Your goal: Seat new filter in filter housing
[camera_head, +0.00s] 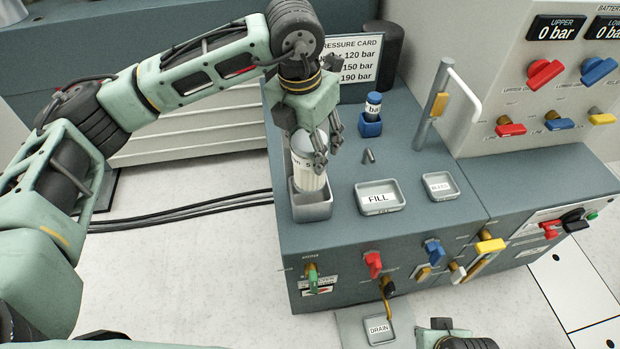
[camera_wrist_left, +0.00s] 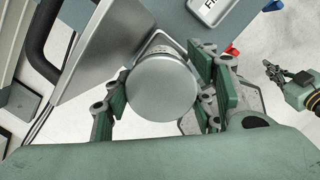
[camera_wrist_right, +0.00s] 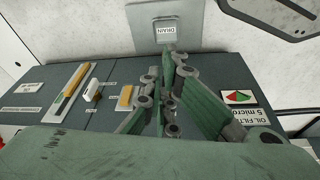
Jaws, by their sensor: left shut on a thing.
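The new filter (camera_head: 308,172) is a white cylinder with a rounded grey top. It stands roughly upright at the open grey metal filter housing (camera_head: 312,208) on the left end of the bench, its lower end hidden behind the housing's front wall. I cannot tell how deep it sits. My left gripper (camera_head: 320,150) is shut on the filter's upper part from above. In the left wrist view its fingers lie around the round grey cap (camera_wrist_left: 162,92). My right gripper (camera_wrist_right: 172,80) is empty, its fingers close together, low in front of the bench; it also shows in the left wrist view (camera_wrist_left: 280,74).
A blue-capped bottle (camera_head: 373,108) stands in a blue holder right of the filter. Trays marked FILL (camera_head: 380,197) and another (camera_head: 440,186) lie on the bench top. An upright lever (camera_head: 436,100) rises at the right. Coloured valve handles (camera_head: 373,264) stick out in front, above the DRAIN tray (camera_head: 378,330).

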